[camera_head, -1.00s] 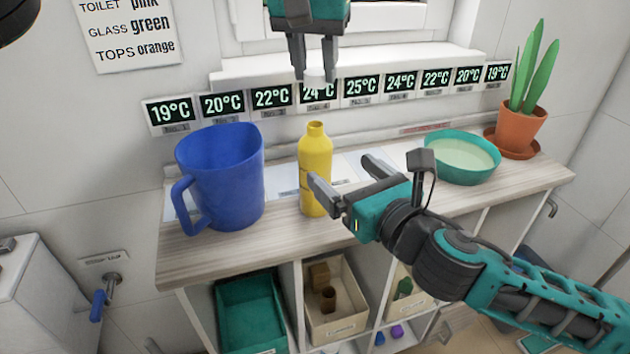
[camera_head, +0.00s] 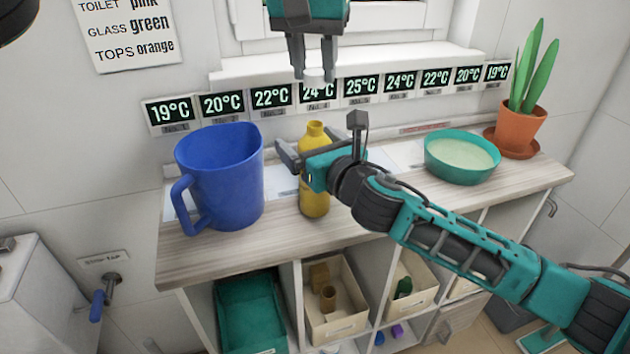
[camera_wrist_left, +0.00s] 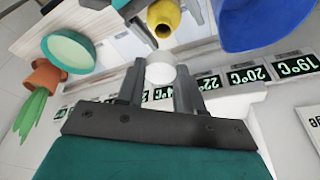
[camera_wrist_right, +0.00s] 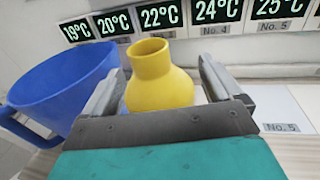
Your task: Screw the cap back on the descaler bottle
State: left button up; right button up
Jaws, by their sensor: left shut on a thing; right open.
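The yellow descaler bottle (camera_head: 315,200) stands upright and uncapped on the wooden cart top. Its open neck shows in the right wrist view (camera_wrist_right: 152,60). My left gripper (camera_head: 314,78) is shut on the white cap (camera_head: 315,75), holding it above and behind the bottle, apart from it. The cap also shows between the fingers in the left wrist view (camera_wrist_left: 160,70). My right gripper (camera_head: 291,155) is open, with its fingers on either side of the bottle's upper body. In the right wrist view (camera_wrist_right: 160,90) gaps show between the bottle and both fingers.
A large blue jug (camera_head: 222,180) stands close left of the bottle. A teal bowl (camera_head: 462,160) and a potted plant (camera_head: 518,130) stand at the right. Temperature displays (camera_head: 360,88) line the wall behind. Bins (camera_head: 335,325) sit on the shelf below.

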jog(key=c, duration=1.5)
pick_arm(q)
send_over(314, 125)
jog(key=shift+f, duration=2.45)
